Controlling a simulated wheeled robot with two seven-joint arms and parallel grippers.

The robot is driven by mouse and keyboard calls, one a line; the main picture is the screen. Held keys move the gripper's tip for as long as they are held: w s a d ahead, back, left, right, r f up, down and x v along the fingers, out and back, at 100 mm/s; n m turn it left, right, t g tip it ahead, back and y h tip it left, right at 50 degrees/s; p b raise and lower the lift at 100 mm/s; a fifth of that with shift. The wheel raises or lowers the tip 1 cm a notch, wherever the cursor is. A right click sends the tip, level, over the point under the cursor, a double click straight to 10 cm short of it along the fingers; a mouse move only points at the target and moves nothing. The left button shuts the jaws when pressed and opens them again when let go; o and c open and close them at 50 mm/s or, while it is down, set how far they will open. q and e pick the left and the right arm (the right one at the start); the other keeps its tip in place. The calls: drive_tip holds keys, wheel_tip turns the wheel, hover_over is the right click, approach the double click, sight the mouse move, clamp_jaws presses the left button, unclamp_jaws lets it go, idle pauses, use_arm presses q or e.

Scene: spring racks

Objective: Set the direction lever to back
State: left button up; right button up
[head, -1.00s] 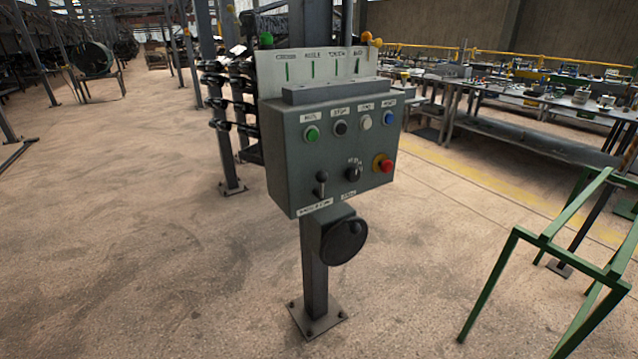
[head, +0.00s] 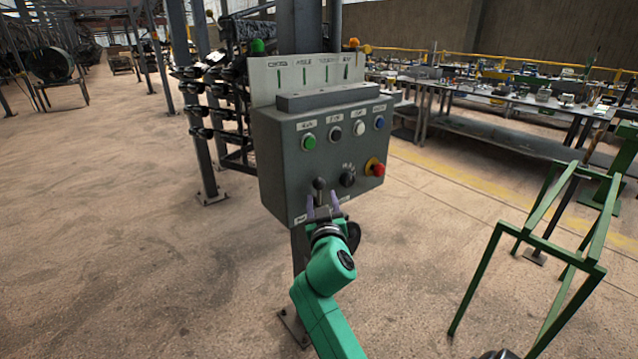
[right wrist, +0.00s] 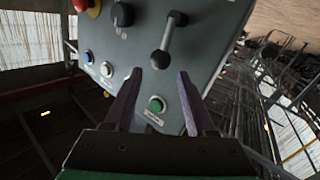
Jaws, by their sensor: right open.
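The direction lever (head: 319,186) is a short lever with a dark ball knob, low on the left of the grey control box (head: 285,160). In the head view its knob stands above its base. My right gripper (head: 323,202) is open in front of the box, at the lever's lower part in the picture. In the right wrist view the lever (right wrist: 168,40) shows upside down, its knob just beyond the fingertips of my right gripper (right wrist: 159,76). I cannot tell whether they touch. The label under the lever is partly hidden. My left gripper is not in view.
A black selector knob (head: 347,179) and a red emergency button (head: 375,167) sit right of the lever. A green button (head: 309,141) and several others are above. A green metal frame (head: 545,245) stands at right.

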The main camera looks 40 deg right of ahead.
sight(319, 188)
drive_tip(key=x, duration=0.6)
drive_tip(key=shift+w+d+p, duration=0.25)
drive_tip(key=shift+w+p, duration=0.1)
clamp_jaws()
drive_tip(key=shift+a+f, duration=0.1)
idle(0.8)
